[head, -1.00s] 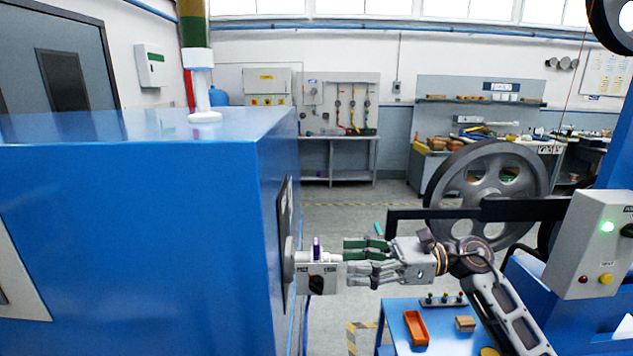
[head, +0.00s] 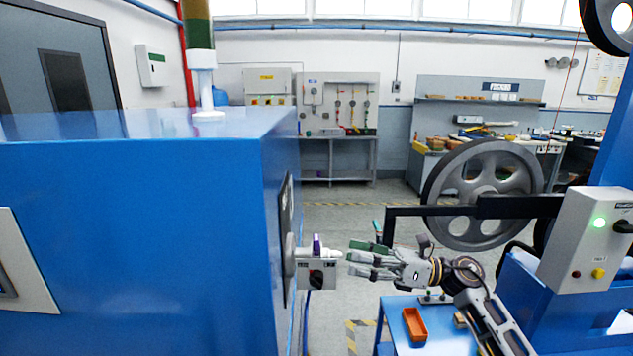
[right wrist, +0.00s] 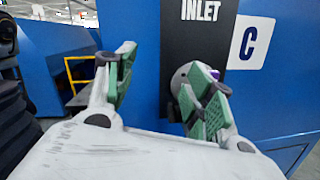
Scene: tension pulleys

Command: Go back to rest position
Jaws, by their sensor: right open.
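My right gripper (head: 362,259) reaches in from the right in the head view, its fingers pointing left. It is open and empty, with a small gap to a grey box (head: 316,274) with a black knob and a purple part on top. That box sticks out from the side of the large blue cabinet (head: 130,230). In the right wrist view the two green-padded fingers (right wrist: 160,90) stand wide apart. Beyond them are a black panel marked INLET (right wrist: 200,35) and a round grey fitting (right wrist: 190,78), partly hidden by a finger. My left gripper is not in view.
A blue table (head: 398,322) with an orange tray (head: 415,324) stands below my right arm. A large grey pulley wheel (head: 482,195) and a control box (head: 590,240) with a lit green lamp are at the right. Open floor (head: 345,222) lies behind the gripper.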

